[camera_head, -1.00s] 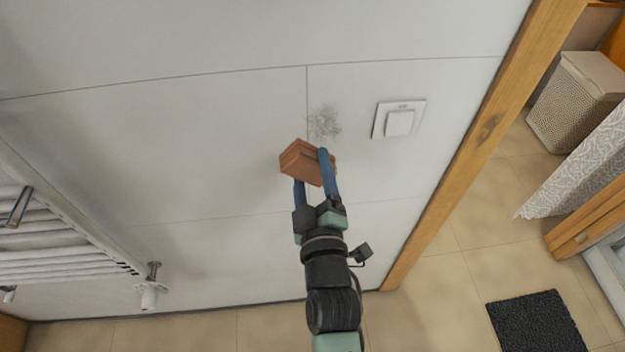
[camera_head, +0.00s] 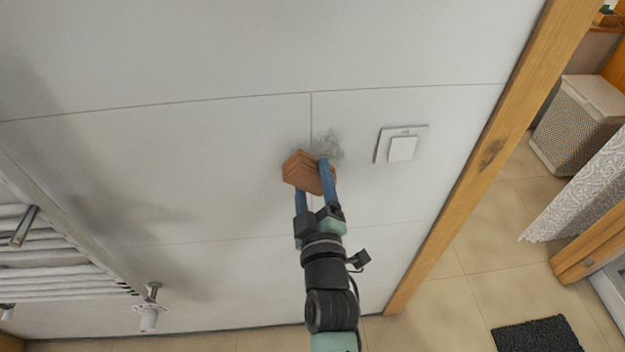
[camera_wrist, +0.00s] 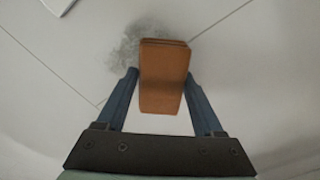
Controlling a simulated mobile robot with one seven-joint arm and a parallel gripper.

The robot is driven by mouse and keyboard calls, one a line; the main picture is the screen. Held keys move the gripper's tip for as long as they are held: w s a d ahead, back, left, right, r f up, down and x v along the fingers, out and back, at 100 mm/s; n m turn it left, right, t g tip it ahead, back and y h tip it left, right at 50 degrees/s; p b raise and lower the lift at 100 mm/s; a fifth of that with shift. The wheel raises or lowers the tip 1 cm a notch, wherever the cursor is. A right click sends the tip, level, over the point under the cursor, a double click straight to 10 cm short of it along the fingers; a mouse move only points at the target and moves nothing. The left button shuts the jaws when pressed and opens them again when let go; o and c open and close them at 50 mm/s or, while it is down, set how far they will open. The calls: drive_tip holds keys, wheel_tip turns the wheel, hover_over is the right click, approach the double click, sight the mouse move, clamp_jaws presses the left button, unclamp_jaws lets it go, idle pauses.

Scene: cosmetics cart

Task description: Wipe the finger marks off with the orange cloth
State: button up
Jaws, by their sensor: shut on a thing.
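The folded orange cloth (camera_head: 303,172) is held between the blue fingers of my gripper (camera_head: 314,182), just below and left of the grey finger marks (camera_head: 329,146) on the pale tiled wall (camera_head: 220,150). In the wrist view the cloth (camera_wrist: 163,82) stands upright between the fingertips of my gripper (camera_wrist: 163,85). The smudge (camera_wrist: 124,50) shows beyond it, to its upper left, partly hidden by the cloth. I cannot tell whether the cloth touches the wall.
A white light switch (camera_head: 402,146) sits on the wall right of the marks. A wooden door frame (camera_head: 480,165) runs along the wall's right edge. A white radiator (camera_head: 60,262) with a valve (camera_head: 149,308) is at lower left.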

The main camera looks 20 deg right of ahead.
sight(332, 171)
drive_tip(key=shift+x, duration=0.9)
drive_tip(key=shift+b, duration=0.35)
drive_tip(key=shift+s+d+f+b, duration=0.2)
drive_tip(key=shift+d+b, duration=0.35)
drive_tip(key=shift+b, duration=0.7)
drive_tip(key=shift+s+d+r+b, duration=0.15)
drive_tip(key=shift+d+b, duration=0.1)
drive_tip(key=shift+b, duration=0.25)
drive_tip(key=shift+d, duration=0.1)
drive_tip(key=shift+d+b, duration=0.4)
drive_tip(key=shift+b, duration=0.5)
drive_tip(key=shift+s+d+r+b, duration=0.1)
drive_tip(key=shift+d+b, duration=0.3)
drive_tip(key=shift+b, duration=0.1)
drive_tip(key=shift+d, duration=0.1)
